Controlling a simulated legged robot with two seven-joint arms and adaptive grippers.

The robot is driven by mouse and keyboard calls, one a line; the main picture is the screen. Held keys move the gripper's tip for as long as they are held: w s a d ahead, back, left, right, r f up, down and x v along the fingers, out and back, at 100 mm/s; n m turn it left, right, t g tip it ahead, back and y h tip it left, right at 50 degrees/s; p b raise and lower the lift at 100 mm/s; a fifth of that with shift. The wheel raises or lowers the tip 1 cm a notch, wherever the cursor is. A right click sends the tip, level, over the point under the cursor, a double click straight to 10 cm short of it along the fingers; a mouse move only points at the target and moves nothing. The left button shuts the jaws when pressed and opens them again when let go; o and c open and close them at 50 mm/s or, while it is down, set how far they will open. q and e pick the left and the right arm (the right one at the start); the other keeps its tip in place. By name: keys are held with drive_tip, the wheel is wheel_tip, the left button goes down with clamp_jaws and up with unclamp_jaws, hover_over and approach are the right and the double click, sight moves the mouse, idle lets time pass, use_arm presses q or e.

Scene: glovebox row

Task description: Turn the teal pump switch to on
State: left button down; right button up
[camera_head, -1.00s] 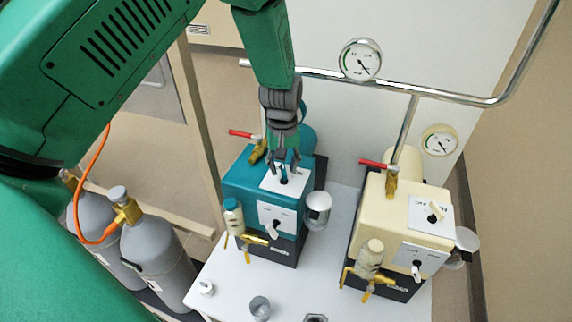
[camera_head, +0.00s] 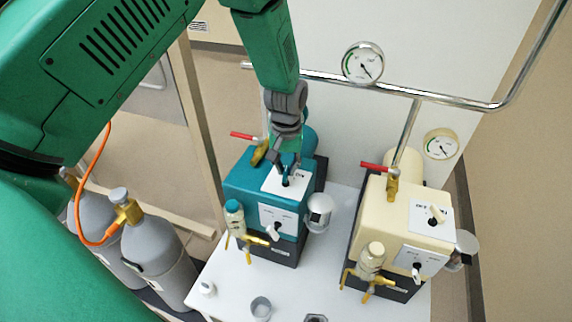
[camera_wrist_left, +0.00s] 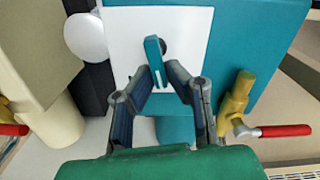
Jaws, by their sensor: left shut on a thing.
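The teal pump (camera_head: 245,180) stands at the left on the white table, with a white plate on its top. My left gripper (camera_head: 286,178) reaches down from above to that plate. In the left wrist view, the teal pump switch (camera_wrist_left: 154,60) is a small teal lever on the white plate (camera_wrist_left: 187,28). The left gripper (camera_wrist_left: 160,72) is shut on it, with a fingertip on each side. The lever stands slightly tilted in that view. The fingers hide most of the switch in the head view. My right gripper is not in view.
A cream pump (camera_head: 372,228) with its own switch (camera_head: 436,213) stands to the right. A red-handled brass valve (camera_wrist_left: 238,104) is close beside the left gripper. Grey gas cylinders (camera_head: 158,245) stand at the left. A small cup (camera_head: 261,308) is on the table front.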

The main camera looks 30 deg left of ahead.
sight(287, 169)
use_arm(q)
drive_tip(key=shift+s+d+m, duration=0.1)
drive_tip(key=shift+d+m, duration=0.05)
drive_tip(key=shift+m, duration=0.95)
drive_tip(key=c, duration=1.6)
unclamp_jaws()
drive_tip(key=shift+s, duration=0.1)
drive_tip(key=shift+r, duration=0.15)
wheel_tip(287, 169, up, 12)
drive_tip(key=shift+f, duration=0.25)
